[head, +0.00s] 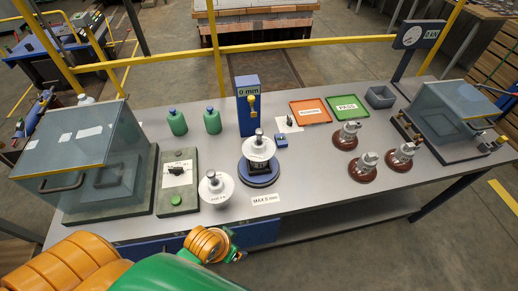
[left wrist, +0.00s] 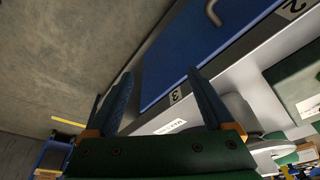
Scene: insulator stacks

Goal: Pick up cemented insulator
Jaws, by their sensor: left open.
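A white disc insulator (head: 215,187) with a metal cap stands near the table's front edge. A second white insulator (head: 259,149) sits on the round blue stand of the gauge marked 0 mm. Three brown insulators (head: 363,166) with grey metal caps stand on the right half of the table. My left gripper (left wrist: 160,75) is open and empty, its two dark blue fingers apart by the table's blue front. In the left wrist view, a pale round shape, probably a white insulator (left wrist: 238,108), is partly hidden behind the right finger. My right gripper is not in view.
A clear box (head: 90,140) with a handle stands at left, beside a green-based plate (head: 177,175). Green bottles (head: 177,122), an orange tray (head: 310,111), a green tray (head: 347,107) and a grey bin (head: 380,97) stand behind. Another clear box (head: 445,110) is at right.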

